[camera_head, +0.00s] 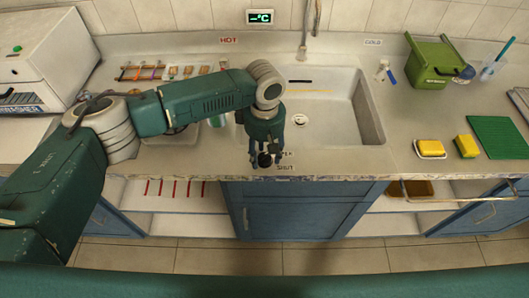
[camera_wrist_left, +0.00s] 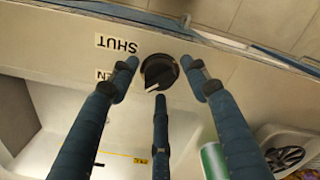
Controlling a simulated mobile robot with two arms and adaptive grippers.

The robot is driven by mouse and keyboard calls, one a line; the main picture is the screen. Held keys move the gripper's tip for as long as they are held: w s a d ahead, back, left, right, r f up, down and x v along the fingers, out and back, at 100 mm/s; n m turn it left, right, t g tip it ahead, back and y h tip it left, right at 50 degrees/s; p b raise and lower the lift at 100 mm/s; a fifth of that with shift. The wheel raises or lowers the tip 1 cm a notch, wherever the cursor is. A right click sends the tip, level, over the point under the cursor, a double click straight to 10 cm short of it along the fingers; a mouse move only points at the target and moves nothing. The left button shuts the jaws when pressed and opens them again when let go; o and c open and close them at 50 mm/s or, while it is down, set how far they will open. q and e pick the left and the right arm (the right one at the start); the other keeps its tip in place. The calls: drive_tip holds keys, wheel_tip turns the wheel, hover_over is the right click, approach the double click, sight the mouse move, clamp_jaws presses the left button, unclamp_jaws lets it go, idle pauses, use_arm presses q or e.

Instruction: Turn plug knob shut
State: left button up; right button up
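The plug knob is round and black with a white pointer mark; it shows in the left wrist view (camera_wrist_left: 159,72) and at the counter's front edge in the head view (camera_head: 265,159). The pointer slants down-left in the wrist view. A SHUT label (camera_wrist_left: 117,44) lies up-left of the knob. A partly hidden label ending in "EN" (camera_wrist_left: 104,75) lies to its left. My left gripper (camera_head: 264,154) points down over the knob. Its three fingers are spread around it, with small gaps apparent in the wrist view; contact is unclear. My right gripper is out of view.
The sink basin (camera_head: 340,125) lies behind the knob, with a drain (camera_head: 300,119). A green container (camera_head: 433,62), yellow sponges (camera_head: 467,145) and a green mat (camera_head: 499,137) are at right. A green cylinder (camera_wrist_left: 214,160) shows near one finger.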

use_arm(q)
drive_tip(key=c, duration=0.9)
drive_tip(key=shift+o, duration=0.2)
drive_tip(key=shift+r, duration=0.1)
drive_tip(key=m+p, duration=0.2)
drive_tip(key=p, duration=0.1)
drive_tip(key=shift+s+r+m, duration=0.1)
drive_tip(key=shift+m, duration=0.3)
drive_tip(key=m+p, duration=0.2)
drive_tip(key=m, duration=0.2)
drive_tip(key=shift+m+p, duration=0.3)
drive_tip(key=shift+p, duration=0.05)
drive_tip(key=m+p, duration=0.2)
drive_tip(key=m, duration=0.3)
drive_tip(key=m+p, duration=0.1)
drive_tip(key=m, duration=0.4)
drive_tip(key=shift+m, duration=0.4)
